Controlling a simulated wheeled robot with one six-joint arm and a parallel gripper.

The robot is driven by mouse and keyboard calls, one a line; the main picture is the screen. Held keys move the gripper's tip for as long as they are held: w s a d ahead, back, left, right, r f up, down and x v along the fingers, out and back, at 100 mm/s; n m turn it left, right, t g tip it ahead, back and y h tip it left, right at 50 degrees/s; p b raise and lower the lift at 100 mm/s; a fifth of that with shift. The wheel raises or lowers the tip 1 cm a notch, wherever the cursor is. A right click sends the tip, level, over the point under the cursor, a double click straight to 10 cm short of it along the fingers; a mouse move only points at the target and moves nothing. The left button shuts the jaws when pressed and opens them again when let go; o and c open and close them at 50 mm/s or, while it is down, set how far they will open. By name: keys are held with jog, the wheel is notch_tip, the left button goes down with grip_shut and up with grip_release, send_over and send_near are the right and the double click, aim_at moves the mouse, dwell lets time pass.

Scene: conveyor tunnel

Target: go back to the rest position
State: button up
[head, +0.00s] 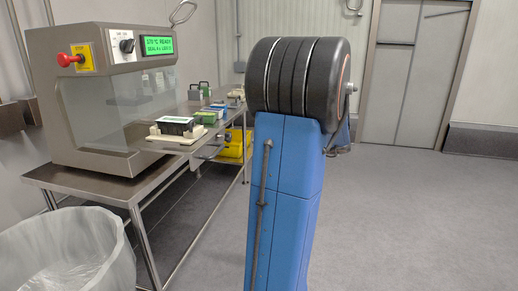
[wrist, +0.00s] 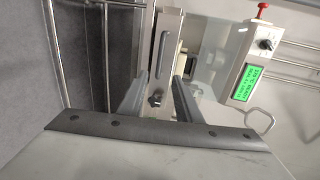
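My gripper (wrist: 158,84) shows in the wrist view as two grey fingers standing well apart. Nothing is held between them; a metal panel with a bar handle and a dark knob shows behind the gap. In the head view my blue arm with its black ribbed joint stands upright at the centre, and the gripper itself does not show there. The sealing machine (head: 105,88) stands at the left on a steel table (head: 105,184). Its lit green display (head: 158,45) also shows in the wrist view (wrist: 240,84).
Small cases in green, white and blue lie along the line leaving the machine. A white case with a dark top (head: 176,126) is nearest. A lined bin (head: 70,245) stands at front left, and a yellow box (head: 237,144) sits below the line. Grey floor is clear at right, before metal doors (head: 407,85).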

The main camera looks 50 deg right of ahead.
dwell(0.5)
jog(key=w+a+f+n+g+y, duration=0.1)
jog(key=a+f+g, duration=0.15)
jog(key=a, duration=0.55)
jog(key=w+a+f+n+g, duration=0.1)
jog(key=w+a+n+g, duration=0.15)
jog(key=a, duration=0.55)
jog(key=a+f+n+g+y, duration=0.1)
jog(key=a+f+g, duration=0.15)
jog(key=a, duration=0.55)
jog(key=s+a+f+n+g+h, duration=0.1)
jog(key=s+a+f+n+h, duration=0.2)
jog(key=s+a, duration=0.3)
jog(key=s+a+f+n+g+h, duration=0.1)
jog(key=s+a+f+n+h, duration=0.2)
jog(key=s+a+n, duration=0.3)
jog(key=s+a+h, duration=0.1)
jog(key=a, duration=0.3)
jog(key=shift+a+h, duration=0.15)
jog(key=shift+h, duration=0.25)
